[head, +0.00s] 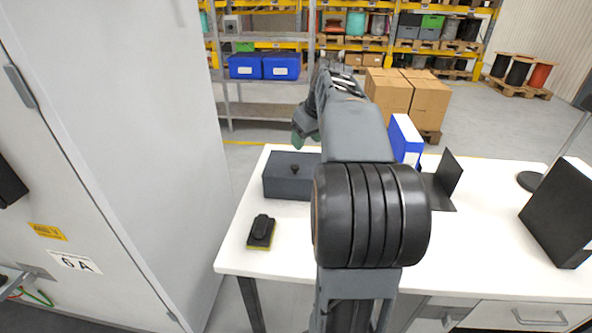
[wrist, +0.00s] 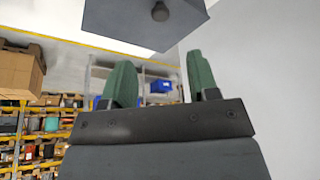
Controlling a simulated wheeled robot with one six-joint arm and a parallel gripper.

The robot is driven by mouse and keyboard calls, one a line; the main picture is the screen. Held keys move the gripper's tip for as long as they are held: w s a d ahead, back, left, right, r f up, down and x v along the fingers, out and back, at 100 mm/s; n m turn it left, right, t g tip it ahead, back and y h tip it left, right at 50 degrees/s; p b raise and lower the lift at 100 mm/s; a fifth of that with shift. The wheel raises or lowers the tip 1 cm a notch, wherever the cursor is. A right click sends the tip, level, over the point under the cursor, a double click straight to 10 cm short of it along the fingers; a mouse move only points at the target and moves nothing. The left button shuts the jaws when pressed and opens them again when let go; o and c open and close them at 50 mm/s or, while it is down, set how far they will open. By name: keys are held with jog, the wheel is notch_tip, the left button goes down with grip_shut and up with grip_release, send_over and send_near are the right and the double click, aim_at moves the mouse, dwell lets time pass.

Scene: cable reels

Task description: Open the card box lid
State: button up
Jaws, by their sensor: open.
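The card box (head: 284,187) is a dark grey box on the left back part of the white table in the head view. A black knob (head: 295,169) stands on its lid, which looks shut. My gripper (head: 303,136) is above and behind the box in the head view, apart from it, and partly hidden by my arm. In the wrist view my gripper (wrist: 160,75) has its two green fingers spread with nothing between them. The box (wrist: 125,22) and its knob (wrist: 160,12) show at the top edge there, beyond the fingertips.
A black and yellow sponge-like block (head: 261,232) lies on the white table (head: 240,258) in front of the box. A blue and white binder (head: 406,141) and a black bookend (head: 446,182) stand to the right. A tall grey cabinet (head: 130,130) rises close on the left.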

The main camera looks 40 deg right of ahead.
aim_at(295, 166)
jog(key=b+x, duration=0.2)
jog(key=x, duration=0.9)
jog(key=shift+w+a+f, duration=0.1)
jog(key=shift+f, duration=0.15)
jog(key=shift+c, duration=0.3)
grip_shut()
